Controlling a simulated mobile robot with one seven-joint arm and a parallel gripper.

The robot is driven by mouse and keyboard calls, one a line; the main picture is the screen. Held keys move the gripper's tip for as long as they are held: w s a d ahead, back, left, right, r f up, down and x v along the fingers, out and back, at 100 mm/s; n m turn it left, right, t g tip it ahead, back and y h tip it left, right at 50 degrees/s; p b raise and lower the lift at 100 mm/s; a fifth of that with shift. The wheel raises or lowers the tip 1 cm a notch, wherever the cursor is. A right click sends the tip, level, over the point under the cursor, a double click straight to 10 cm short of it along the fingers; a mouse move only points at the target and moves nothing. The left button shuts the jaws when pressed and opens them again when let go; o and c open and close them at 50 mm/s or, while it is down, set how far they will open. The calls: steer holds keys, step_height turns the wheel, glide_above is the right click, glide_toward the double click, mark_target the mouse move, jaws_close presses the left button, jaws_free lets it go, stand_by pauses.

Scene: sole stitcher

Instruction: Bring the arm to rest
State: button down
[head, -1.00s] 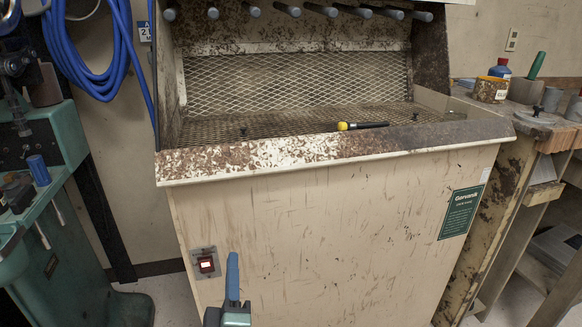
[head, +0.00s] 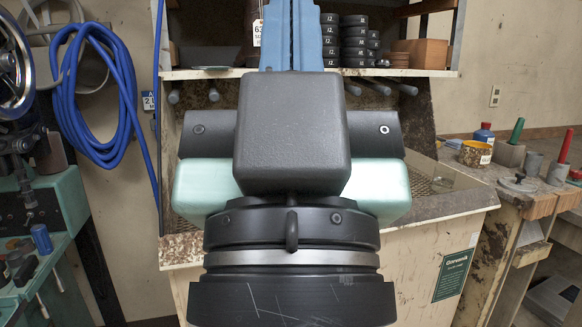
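My gripper (head: 291,35) is raised in front of me in the head view, its two blue fingers pointing up. The fingers lie side by side with only a thin dark seam between them, so it looks shut. The fingertips are cut off by the top edge of the picture, and I see nothing held. My wrist and hand fill the middle of the view and hide much of the beige cabinet (head: 420,262) behind, including its mesh work surface.
A shelf (head: 415,73) with stacked black discs stands behind my gripper. A blue hose (head: 70,90) hangs at left above a green machine (head: 70,205).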

step_height(320, 180, up, 23)
steer(key=p, duration=2)
steer(key=shift+f, duration=0.2)
